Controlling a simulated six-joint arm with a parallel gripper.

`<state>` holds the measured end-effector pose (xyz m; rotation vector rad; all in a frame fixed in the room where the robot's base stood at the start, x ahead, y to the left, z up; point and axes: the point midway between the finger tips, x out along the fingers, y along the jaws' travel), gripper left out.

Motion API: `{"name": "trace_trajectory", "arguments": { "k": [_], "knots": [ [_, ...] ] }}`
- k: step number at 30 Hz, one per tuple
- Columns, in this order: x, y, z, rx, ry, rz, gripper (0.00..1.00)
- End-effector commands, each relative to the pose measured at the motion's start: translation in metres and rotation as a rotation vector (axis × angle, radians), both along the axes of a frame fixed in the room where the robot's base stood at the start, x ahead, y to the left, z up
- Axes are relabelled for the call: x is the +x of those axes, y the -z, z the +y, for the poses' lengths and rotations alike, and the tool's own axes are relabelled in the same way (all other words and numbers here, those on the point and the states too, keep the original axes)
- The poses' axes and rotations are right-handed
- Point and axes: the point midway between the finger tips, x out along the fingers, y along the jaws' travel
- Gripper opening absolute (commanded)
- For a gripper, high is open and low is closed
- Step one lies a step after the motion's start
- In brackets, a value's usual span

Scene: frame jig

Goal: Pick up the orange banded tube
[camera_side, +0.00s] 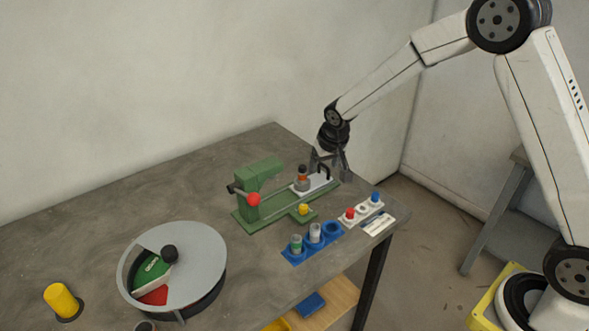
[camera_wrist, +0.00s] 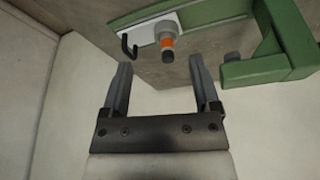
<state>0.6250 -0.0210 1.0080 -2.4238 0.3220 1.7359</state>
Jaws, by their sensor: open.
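The orange banded tube (camera_side: 302,175) stands upright on the white plate (camera_side: 323,182) of the green jig (camera_side: 258,172). It has a dark cap and an orange band. In the wrist view the tube (camera_wrist: 167,43) shows above the gap between the jaws, beside a black hook (camera_wrist: 127,46). My gripper (camera_side: 329,166) is near the plate at its back right, and in the side view it overlaps the hook. In the wrist view my gripper (camera_wrist: 158,78) is open with nothing between its fingers, and the tube is apart from them.
A red ball knob (camera_side: 253,199) and a yellow knob (camera_side: 303,209) are on the jig. A blue rack (camera_side: 290,257) holds tubes in front. A white strip (camera_side: 361,211) carries red and blue caps. A round grey turntable (camera_side: 205,255) and yellow cylinder (camera_side: 61,300) stand left.

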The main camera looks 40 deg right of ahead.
Motion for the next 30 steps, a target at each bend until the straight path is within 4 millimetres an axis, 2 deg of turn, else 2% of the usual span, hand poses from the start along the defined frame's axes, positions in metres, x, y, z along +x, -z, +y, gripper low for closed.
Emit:
{"name": "trace_trajectory", "arguments": {
  "k": [1, 6, 12, 23, 30],
  "knots": [
    [0.013, 0.007, -0.002, -0.002, 0.016, -0.005, 0.79],
    [0.052, 0.024, -0.008, -0.008, 0.072, -0.031, 0.79],
    [0.08, 0.038, -0.013, -0.012, 0.119, -0.055, 0.79],
    [0.089, 0.044, -0.014, -0.012, 0.135, -0.063, 0.79],
    [0.094, 0.058, -0.017, -0.012, 0.135, -0.061, 0.79]
  ]
}}
